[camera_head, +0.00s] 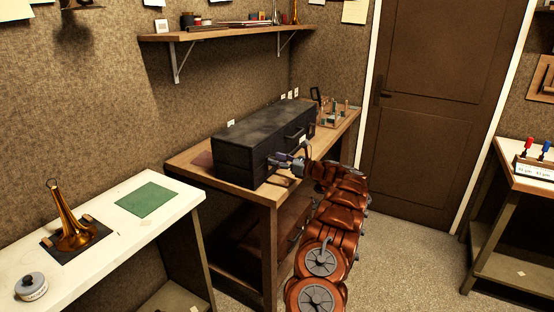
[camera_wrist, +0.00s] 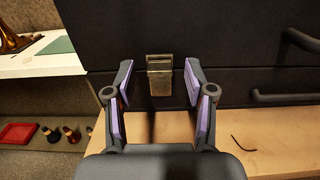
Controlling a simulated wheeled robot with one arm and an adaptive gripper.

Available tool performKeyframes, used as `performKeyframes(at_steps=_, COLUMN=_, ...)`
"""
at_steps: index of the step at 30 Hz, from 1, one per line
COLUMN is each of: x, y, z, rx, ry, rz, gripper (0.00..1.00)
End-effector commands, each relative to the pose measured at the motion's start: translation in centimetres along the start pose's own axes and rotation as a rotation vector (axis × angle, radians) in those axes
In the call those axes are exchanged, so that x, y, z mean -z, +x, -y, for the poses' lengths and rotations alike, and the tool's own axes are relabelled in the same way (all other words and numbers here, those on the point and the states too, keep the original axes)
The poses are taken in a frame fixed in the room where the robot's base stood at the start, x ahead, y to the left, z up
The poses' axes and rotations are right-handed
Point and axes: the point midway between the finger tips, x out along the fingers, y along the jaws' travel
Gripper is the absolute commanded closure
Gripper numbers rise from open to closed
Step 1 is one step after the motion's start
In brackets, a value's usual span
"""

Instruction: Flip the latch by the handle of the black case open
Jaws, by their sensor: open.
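The black case (camera_head: 253,141) stands closed on a wooden bench, and its front fills the upper part of the wrist view (camera_wrist: 228,55). A brass-coloured latch (camera_wrist: 160,75) is on the case front, left of the black handle (camera_wrist: 284,97). The handle also shows in the head view (camera_head: 295,135). My gripper (camera_head: 275,161) is at the case front. In the wrist view my gripper (camera_wrist: 158,84) is open, with one purple-padded finger on each side of the latch. Visible gaps lie between the fingers and the latch, and nothing is held. In the head view my gripper hides the latch.
The wooden bench (camera_head: 185,166) has a strip of free top before the case, with a thin dark curved piece (camera_wrist: 243,144) on it. A small rack (camera_head: 333,116) stands behind the case's right end. A white table (camera_head: 160,220) with a brass horn bell (camera_head: 70,226) is at left.

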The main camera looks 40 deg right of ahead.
Motion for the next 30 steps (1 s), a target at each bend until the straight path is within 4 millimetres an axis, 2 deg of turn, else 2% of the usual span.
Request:
performKeyframes(at_steps=9, x=0.09, y=0.28, z=-0.02, rx=0.0, ry=0.001, rz=0.0, gripper=0.46)
performKeyframes(at_steps=24, x=0.11, y=0.29, z=-0.03, rx=0.0, ry=0.001, rz=-0.001, gripper=0.98)
performKeyframes(at_steps=30, x=0.2, y=0.28, z=-0.04, rx=0.0, ry=0.001, rz=0.002, gripper=1.0)
